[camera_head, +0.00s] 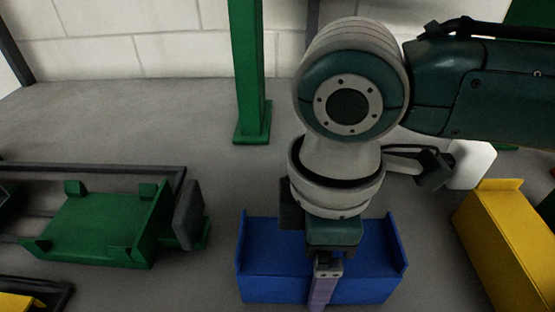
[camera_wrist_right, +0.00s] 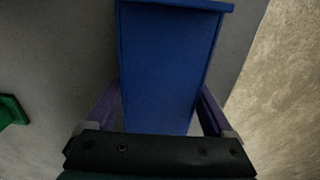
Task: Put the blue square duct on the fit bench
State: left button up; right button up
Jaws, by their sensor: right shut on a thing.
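The blue square duct (camera_head: 275,272) is a blue piece with raised ends at the bottom centre of the head view. It fills the middle of the right wrist view (camera_wrist_right: 168,60). My right gripper (camera_head: 325,285) points down at it and is shut on it, with one purple finger on each side in the wrist view (camera_wrist_right: 160,100). In the head view the gripper hides the duct's middle. A grey surface (camera_head: 215,285) lies under or behind the duct; I cannot tell whether they touch, or whether this is the fit bench. My left gripper is not in view.
A green tabbed holder (camera_head: 100,225) in a dark frame is at left. A yellow piece (camera_head: 510,240) is at right, near a white block (camera_head: 472,165). A green post (camera_head: 250,70) stands behind, before a white block wall (camera_head: 170,35). Grey space lies between holder and duct.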

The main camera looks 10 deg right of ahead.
jog(key=shift+f, duration=0.15)
jog(key=o, duration=1.3)
jog(key=shift+r, duration=0.4)
notch_tip(320, 180, up, 12)
jog(key=shift+f+p, duration=0.25)
jog(key=shift+p, duration=0.75)
